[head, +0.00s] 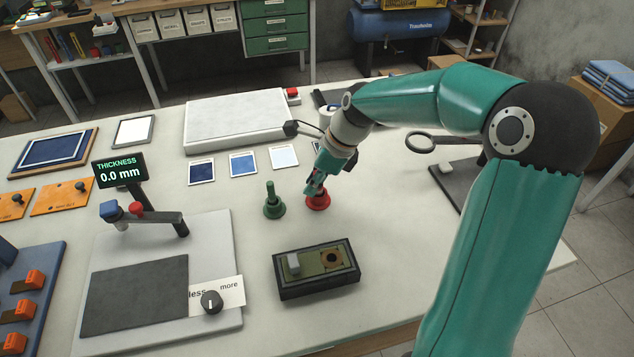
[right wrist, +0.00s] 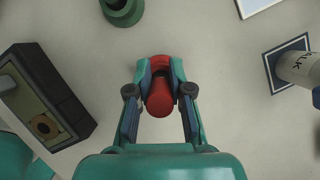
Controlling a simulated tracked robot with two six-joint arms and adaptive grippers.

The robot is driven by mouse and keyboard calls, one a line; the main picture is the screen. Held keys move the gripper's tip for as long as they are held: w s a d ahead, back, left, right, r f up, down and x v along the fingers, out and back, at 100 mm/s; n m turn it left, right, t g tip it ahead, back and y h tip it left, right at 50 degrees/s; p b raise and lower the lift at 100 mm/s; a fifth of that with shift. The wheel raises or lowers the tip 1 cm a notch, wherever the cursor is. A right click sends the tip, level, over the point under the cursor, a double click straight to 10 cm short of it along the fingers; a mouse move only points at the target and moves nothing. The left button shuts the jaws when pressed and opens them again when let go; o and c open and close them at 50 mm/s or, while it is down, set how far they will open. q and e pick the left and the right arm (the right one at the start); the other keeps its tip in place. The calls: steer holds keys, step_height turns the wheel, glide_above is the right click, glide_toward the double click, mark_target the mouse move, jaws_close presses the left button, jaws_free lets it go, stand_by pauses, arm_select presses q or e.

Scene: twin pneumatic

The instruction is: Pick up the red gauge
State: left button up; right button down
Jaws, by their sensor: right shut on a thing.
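The red gauge (head: 318,202) is on the white table, right of the green gauge (head: 273,205). It has a round base, and its upper part is hidden by my gripper in the head view. My right gripper (head: 314,187) reaches down over it. In the right wrist view the fingers of my right gripper (right wrist: 160,92) are shut on the red gauge (right wrist: 160,101). I cannot tell whether its base touches the table. The green gauge also shows at the top of the right wrist view (right wrist: 122,10). My left gripper is not in view.
A thickness station (head: 150,270) is at the left. Several sample cards (head: 243,164) and a white slab (head: 238,120) lie behind. A white cylinder marked "ALK" (right wrist: 298,68) stands on the right in the wrist view.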

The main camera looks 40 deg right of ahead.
step_height(320, 180, up, 20)
steer(key=p, duration=0.1)
steer(key=shift+f+p, duration=0.15)
steer(key=shift+p, duration=0.25)
stand_by(0.7)
